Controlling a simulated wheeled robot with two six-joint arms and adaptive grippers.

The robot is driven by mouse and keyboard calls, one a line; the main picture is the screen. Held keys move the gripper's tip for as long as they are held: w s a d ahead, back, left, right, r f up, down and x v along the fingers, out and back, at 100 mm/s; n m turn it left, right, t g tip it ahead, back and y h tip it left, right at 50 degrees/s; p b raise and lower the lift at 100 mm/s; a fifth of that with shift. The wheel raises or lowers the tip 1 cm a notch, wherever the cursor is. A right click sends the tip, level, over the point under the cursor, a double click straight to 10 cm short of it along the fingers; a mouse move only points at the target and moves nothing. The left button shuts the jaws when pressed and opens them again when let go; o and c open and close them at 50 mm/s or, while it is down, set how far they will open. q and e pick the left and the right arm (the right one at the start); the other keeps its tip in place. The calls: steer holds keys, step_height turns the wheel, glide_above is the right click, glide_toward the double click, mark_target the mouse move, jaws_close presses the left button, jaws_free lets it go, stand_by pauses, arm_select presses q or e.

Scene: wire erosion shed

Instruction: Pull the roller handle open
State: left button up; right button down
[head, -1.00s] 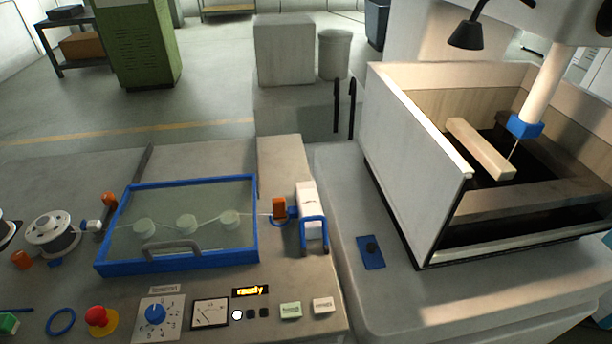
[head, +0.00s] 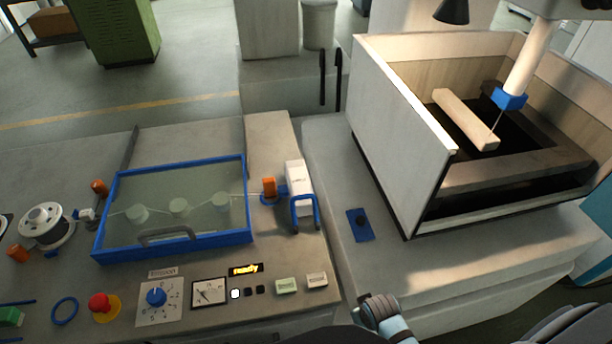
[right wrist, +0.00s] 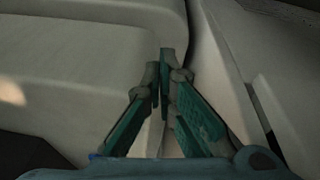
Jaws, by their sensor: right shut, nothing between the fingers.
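A blue U-shaped handle (head: 304,211) stands at the front of a white upright block (head: 296,176), on the right side of the grey console. An orange roller (head: 269,187) is just left of the block, with a thin wire running to it. The handle is upright and close against the block. My right gripper (right wrist: 163,78) shows in the right wrist view with its teal fingers together and nothing between them, over pale machine surfaces. A part of my right arm shows at the bottom of the head view, well below and right of the handle. My left gripper is out of view.
A blue-framed glass cover (head: 180,205) with a grey grip lies left of the handle. Controls, including a red button (head: 100,305) and a dial (head: 157,297), line the console's front. A white-walled tank (head: 400,130) rises at right. A blue plate (head: 360,225) lies between.

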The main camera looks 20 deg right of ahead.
steer(key=w+a+r, duration=0.2)
steer(key=w+r, duration=0.6)
steer(key=r, duration=0.4)
steer(key=w+a+r+m+p, duration=0.1)
steer(key=w+a+r, duration=0.2)
steer(key=w+r, duration=0.5)
steer(key=w+a+r+t, duration=0.1)
steer(key=w+r, duration=0.7)
steer(key=r, duration=0.8)
steer(key=shift+w+a+r+m+y+p, duration=0.2)
steer(key=shift+a+r+m+y+p, duration=0.15)
steer(key=shift+a, duration=0.4)
